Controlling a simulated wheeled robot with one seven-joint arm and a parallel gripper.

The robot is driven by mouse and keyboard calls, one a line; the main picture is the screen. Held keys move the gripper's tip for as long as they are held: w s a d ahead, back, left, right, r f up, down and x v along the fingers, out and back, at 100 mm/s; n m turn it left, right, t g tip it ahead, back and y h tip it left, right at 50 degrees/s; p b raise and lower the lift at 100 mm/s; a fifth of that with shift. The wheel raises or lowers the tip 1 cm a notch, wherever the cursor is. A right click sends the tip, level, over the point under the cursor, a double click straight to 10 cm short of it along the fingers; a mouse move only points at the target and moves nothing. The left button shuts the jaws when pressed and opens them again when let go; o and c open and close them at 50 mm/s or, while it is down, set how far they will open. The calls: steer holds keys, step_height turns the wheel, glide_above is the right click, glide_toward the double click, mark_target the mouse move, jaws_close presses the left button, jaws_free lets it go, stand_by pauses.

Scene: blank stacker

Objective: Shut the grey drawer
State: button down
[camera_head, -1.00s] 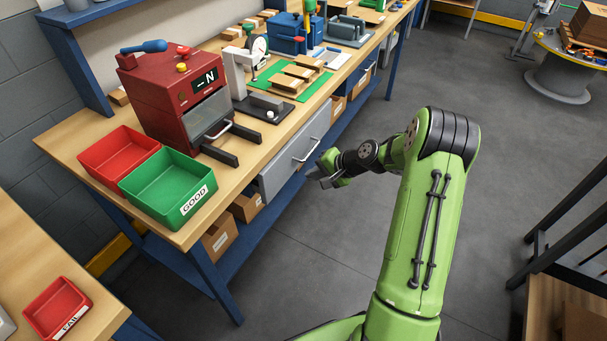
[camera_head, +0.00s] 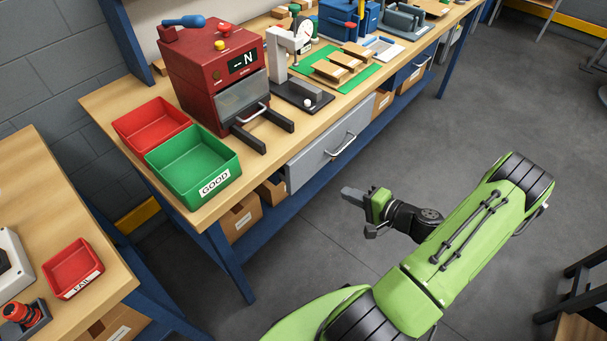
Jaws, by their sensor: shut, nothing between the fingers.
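The grey drawer (camera_head: 318,159) sits under the front edge of the wooden bench, with a pale bar handle (camera_head: 341,147) on its front. Its front lies close to the bench edge; I cannot tell whether a small gap is left behind it. My gripper (camera_head: 346,191) is shut and empty. It is in front of the drawer, below and slightly right of the handle in the picture, apart from the drawer, over the grey floor. Nothing hides the drawer front.
On the bench (camera_head: 215,206) stand a green GOOD tray (camera_head: 190,165), a red tray (camera_head: 150,127) and a red press machine (camera_head: 205,75). Cardboard boxes (camera_head: 240,215) are on the shelf below. A dark frame (camera_head: 580,290) stands at right. The floor between is clear.

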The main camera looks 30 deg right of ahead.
mark_target(303, 169)
steer(key=x, duration=0.4)
steer(key=b+x, duration=0.1)
steer(key=x, duration=0.3)
steer(key=b+x, duration=0.1)
steer(key=x, duration=0.3)
steer(key=shift+w+a+r, duration=0.25)
steer(key=shift+w, duration=0.1)
steer(key=shift+w+a+r, duration=0.1)
steer(key=shift+w, duration=0.35)
steer(key=w, duration=0.1)
steer(key=w+a, duration=0.1)
steer(key=w, duration=0.2)
steer(key=shift+a, duration=0.25)
steer(key=shift+w+r, duration=0.1)
steer(key=shift+r, duration=0.05)
